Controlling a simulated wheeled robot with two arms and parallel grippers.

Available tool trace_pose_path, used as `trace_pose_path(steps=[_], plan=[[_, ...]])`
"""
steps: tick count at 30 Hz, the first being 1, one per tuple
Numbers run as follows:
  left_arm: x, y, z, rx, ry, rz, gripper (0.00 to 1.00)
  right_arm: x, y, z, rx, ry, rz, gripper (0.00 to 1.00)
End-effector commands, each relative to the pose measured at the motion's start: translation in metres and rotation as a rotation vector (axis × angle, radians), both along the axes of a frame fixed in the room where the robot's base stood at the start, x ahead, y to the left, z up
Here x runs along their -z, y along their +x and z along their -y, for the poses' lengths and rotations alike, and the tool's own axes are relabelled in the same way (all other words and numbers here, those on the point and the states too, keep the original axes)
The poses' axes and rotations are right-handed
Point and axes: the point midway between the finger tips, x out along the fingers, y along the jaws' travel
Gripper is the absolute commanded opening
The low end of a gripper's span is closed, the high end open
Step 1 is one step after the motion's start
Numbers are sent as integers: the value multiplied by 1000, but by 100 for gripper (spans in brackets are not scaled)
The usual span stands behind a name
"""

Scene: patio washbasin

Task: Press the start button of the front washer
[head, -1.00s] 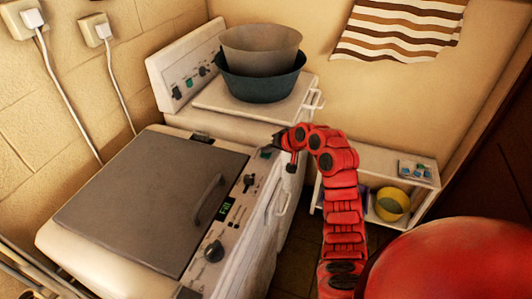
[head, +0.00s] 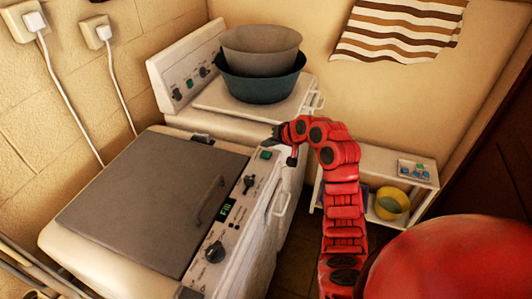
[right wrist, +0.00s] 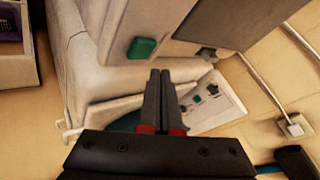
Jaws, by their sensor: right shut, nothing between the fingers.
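The front washer (head: 130,200) stands nearest, with a grey lid and a control strip along its right side. In the right wrist view the green button (right wrist: 141,48) shows up and to the left of the shut fingertips (right wrist: 160,73). My left gripper is not in view.
A second washer (head: 178,124) stands behind, with a grey basin (head: 262,42) nested in a dark teal one (head: 262,87) on its lid. A white shelf (head: 405,168) with a yellow bucket (head: 392,203) stands at the right. Cords (head: 70,95) hang on the left wall.

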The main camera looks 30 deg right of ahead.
Motion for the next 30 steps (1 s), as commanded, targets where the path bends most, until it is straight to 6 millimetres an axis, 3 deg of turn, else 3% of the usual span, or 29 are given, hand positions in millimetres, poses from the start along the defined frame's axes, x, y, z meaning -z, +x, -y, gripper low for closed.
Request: trace_pose_path(steps=[10,30], plan=[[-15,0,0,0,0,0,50,-36,0,0,1,0,1,0],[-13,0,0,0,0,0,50,-32,4,-1,8,0,21,0]])
